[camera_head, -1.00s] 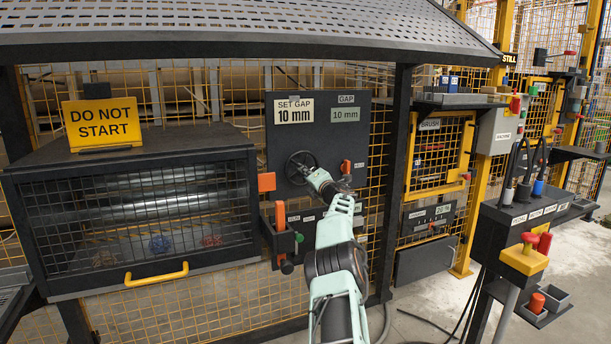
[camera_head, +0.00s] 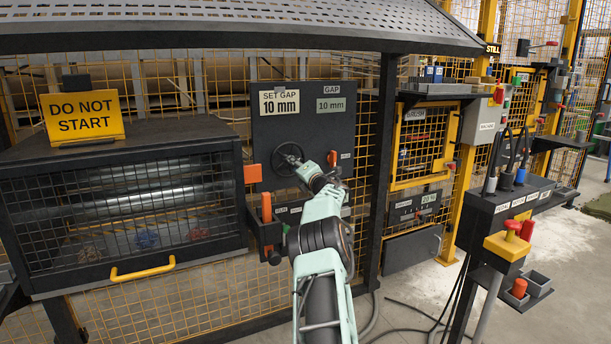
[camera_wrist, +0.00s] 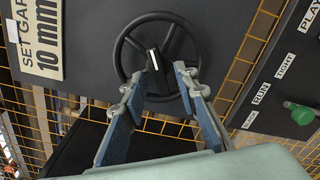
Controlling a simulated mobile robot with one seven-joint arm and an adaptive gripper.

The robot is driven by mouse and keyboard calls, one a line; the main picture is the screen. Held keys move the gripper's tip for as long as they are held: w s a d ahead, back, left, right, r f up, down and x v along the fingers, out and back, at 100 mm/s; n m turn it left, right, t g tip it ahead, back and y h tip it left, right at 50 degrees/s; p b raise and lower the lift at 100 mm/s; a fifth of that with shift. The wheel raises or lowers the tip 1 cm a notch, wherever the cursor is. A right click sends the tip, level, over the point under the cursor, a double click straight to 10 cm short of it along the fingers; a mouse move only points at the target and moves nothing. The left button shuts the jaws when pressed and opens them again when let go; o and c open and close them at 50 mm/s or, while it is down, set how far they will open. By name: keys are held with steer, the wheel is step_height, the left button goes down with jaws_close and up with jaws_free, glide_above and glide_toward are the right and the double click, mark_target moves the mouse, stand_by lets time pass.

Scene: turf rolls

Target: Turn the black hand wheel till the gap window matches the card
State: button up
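The black hand wheel (camera_head: 289,158) is on a dark panel; it also shows in the wrist view (camera_wrist: 160,55), with a white line on its hub. The card (camera_head: 279,102) reads "SET GAP 10 mm". The gap window (camera_head: 331,105) also reads "10 mm". My gripper (camera_wrist: 159,80) is open in the wrist view, its two fingers apart at the lower part of the wheel, one on each side of the hub. I cannot tell whether they touch it. In the head view my gripper (camera_head: 304,168) partly covers the wheel's lower right.
A meshed box (camera_head: 130,273) with a yellow handle stands left, under a "DO NOT START" sign (camera_head: 82,117). A green knob (camera_wrist: 301,115) is right of the wheel.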

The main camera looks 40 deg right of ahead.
steer(key=v, duration=1)
stand_by(0.6)
